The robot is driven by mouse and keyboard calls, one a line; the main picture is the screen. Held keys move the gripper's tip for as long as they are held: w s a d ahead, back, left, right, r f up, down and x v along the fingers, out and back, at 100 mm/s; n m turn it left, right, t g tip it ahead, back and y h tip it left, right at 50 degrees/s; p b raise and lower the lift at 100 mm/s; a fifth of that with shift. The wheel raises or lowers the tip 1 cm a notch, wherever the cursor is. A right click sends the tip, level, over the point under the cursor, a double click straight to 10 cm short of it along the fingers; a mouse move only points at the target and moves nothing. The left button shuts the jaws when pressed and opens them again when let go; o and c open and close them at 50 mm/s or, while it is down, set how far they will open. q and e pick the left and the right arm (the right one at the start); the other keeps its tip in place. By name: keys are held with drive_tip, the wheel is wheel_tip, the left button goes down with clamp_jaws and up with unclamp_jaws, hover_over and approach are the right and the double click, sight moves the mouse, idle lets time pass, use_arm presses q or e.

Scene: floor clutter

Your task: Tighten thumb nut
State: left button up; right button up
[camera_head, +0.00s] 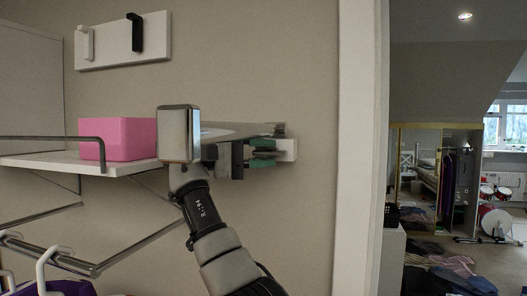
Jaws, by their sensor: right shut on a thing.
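My right arm rises from the bottom, and its right gripper (265,152) points right at the wall. Its dark, green-padded fingers are at a small white block (289,149) mounted on the wall. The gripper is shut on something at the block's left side. The thumb nut itself cannot be made out, as the fingers and wrist cover that spot. My left gripper is not in view.
A white shelf (38,160) with a metal rail holds a pink box (116,138) left of my wrist. A hook board (124,42) hangs above. A white door frame (360,150) stands to the right, with a cluttered room beyond.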

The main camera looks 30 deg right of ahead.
drive_tip(key=o, duration=0.6)
